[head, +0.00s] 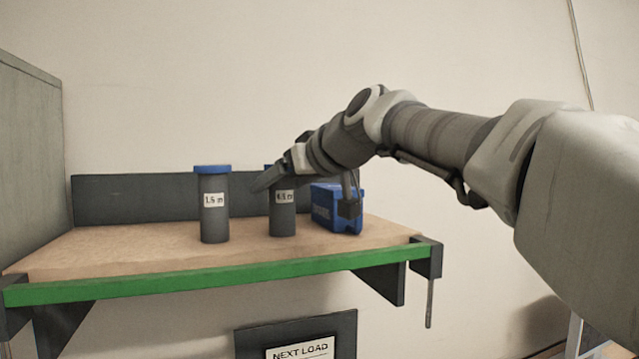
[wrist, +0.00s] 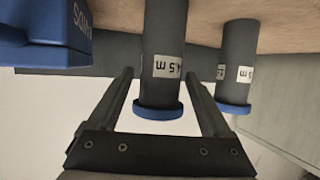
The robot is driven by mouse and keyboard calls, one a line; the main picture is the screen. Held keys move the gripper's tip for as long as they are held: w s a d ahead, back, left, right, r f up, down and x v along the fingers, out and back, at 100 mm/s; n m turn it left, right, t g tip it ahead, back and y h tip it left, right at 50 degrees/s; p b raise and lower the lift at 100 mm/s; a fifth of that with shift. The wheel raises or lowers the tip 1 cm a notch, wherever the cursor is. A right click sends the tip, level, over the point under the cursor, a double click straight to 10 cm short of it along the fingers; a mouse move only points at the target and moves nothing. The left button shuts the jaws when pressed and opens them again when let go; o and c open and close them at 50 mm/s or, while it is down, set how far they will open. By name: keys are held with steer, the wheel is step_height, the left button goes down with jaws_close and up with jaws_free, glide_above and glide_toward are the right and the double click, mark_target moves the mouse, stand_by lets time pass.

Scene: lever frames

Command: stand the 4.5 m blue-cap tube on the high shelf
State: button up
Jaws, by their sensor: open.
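The 4.5 m tube (head: 284,218) is dark grey with a white label and stands upright on the high shelf (head: 120,246). My gripper (head: 264,181) is at its upper part and hides most of its blue cap in the head view. In the wrist view, which is upside down, my gripper (wrist: 159,78) is open, with one finger on each side of the tube (wrist: 165,35) near its blue cap (wrist: 158,109). Gaps show between the fingers and the tube. The tube's base rests on the wooden board.
A 1.5 m blue-cap tube (head: 214,215) stands to the left; it also shows in the wrist view (wrist: 238,45). A blue bin (head: 337,210) sits close on the right. A dark back panel (head: 130,198) runs behind. The board's left part is clear. A NEXT LOAD sign (head: 300,350) hangs below.

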steer(key=shift+r, duration=0.2)
steer(key=b+v, duration=0.3)
steer(key=v, duration=0.9)
steer(key=shift+f, duration=0.1)
